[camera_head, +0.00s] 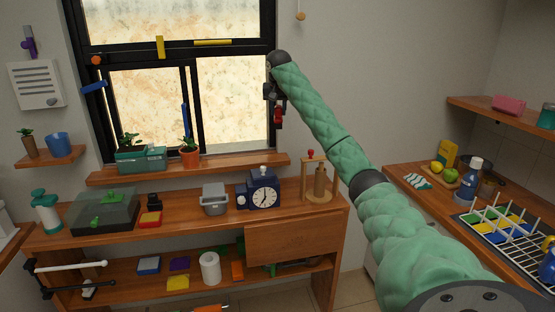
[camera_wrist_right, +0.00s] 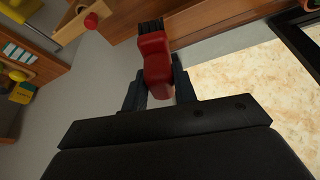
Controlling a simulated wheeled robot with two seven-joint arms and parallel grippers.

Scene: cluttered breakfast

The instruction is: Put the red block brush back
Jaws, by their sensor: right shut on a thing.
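A wooden stand (camera_head: 306,184) with a red knob and a hanging brown item is on the counter below and to the right. My left gripper is not in view.
A window shelf (camera_head: 240,166) with potted plants is below the brush. The counter (camera_head: 165,233) carries a blue clock (camera_head: 264,190), a grey bin (camera_head: 214,200) and a dark clear-lidded box (camera_head: 103,210). A dish rack (camera_head: 500,222) stands at the right.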

